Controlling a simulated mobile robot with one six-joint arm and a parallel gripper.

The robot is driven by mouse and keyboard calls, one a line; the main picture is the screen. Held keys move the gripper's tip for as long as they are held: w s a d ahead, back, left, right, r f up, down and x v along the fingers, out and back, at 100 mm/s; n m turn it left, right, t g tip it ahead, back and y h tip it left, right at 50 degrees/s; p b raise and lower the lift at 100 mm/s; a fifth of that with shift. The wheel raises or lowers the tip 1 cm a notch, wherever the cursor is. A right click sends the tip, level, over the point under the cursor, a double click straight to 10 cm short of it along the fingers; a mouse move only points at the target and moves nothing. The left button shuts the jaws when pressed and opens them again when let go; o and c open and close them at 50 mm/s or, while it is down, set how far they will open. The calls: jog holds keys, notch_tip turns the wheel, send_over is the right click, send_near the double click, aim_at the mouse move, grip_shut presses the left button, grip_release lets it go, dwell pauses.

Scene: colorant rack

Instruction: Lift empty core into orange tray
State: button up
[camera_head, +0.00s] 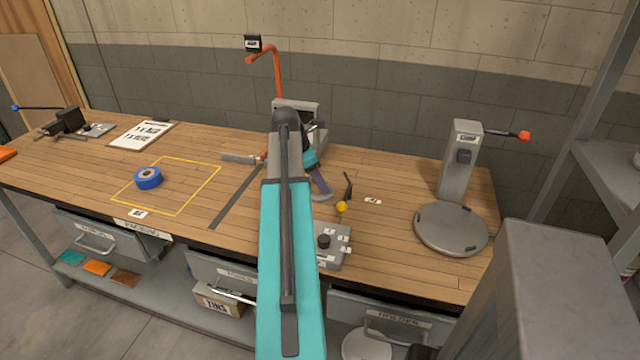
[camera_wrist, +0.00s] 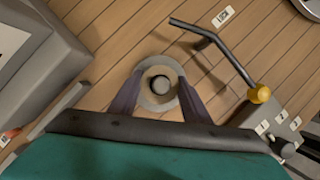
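A small pale tan ring (camera_wrist: 160,66), which looks like the empty core, surrounds a grey knob or post on a round grey base in the wrist view. My gripper (camera_wrist: 160,82) points down at it, with one dark finger on each side. The fingers are apart with the ring between them; I cannot tell whether they press on it. In the head view my gripper (camera_head: 320,185) is over the bench, and my arm hides most of the ring's surroundings. An orange piece (camera_head: 7,153), possibly the orange tray, is cut off at the left edge.
A grey box with a knob (camera_head: 333,247) and a yellow-tipped lever (camera_head: 342,206) stand close by on the right. A blue tape roll (camera_head: 148,178) lies inside a yellow outline. A machine with an orange arm (camera_head: 277,75) stands behind. A grey press (camera_head: 460,165) is right.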

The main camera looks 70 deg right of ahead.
jog(key=shift+r, duration=0.1)
jog(key=shift+r+b, duration=0.6)
jog(key=shift+r, duration=4.35)
